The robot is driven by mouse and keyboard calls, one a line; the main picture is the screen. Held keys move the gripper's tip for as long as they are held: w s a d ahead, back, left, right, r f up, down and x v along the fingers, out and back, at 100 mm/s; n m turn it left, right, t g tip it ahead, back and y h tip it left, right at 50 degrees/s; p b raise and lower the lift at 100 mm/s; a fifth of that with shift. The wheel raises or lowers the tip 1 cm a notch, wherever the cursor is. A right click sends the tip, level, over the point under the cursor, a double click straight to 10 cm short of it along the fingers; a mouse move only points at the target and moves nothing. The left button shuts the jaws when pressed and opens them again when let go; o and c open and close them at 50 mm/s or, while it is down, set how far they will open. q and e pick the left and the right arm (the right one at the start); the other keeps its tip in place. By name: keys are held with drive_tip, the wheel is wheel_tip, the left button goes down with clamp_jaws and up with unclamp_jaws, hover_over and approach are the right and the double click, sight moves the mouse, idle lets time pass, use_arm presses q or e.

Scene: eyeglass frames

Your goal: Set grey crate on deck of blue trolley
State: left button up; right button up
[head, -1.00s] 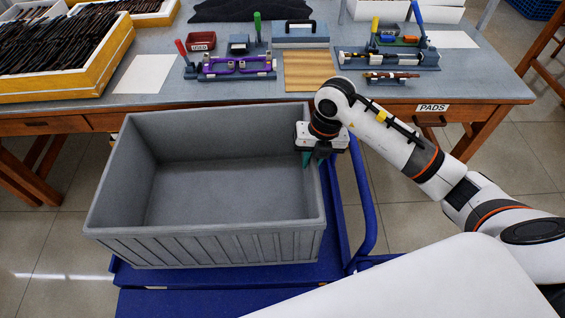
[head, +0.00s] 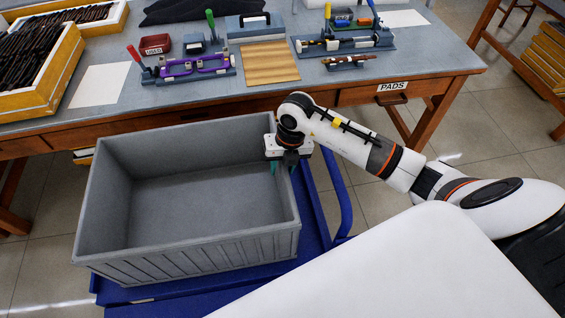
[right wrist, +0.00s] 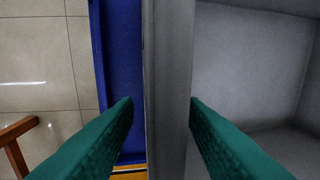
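The grey crate (head: 190,256) is a deep, empty, open-topped box in the middle of the head view, upright and over the blue trolley (head: 318,208). Blue deck shows along its front and right; I cannot tell whether its base fully touches the deck. My right gripper (head: 283,168) is at the crate's right wall. In the right wrist view its teal fingers (right wrist: 163,105) straddle the wall (right wrist: 168,60), one outside over blue, one inside. A narrow gap shows beside the outer finger; the inner finger is very close to the wall. My left gripper is out of view.
The workbench (head: 100,118) stands directly behind the crate, with trays, tools and a purple eyeglass frame (head: 195,66) on it. The trolley's blue rail (head: 338,190) rises right of the crate. Tiled floor (head: 35,255) is free at the left.

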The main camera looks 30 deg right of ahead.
wheel_tip(320, 180, up, 12)
drive_tip(key=d, duration=0.1)
drive_tip(key=shift+s+d, duration=0.3)
drive_tip(key=shift+d, duration=0.05)
idle(0.7)
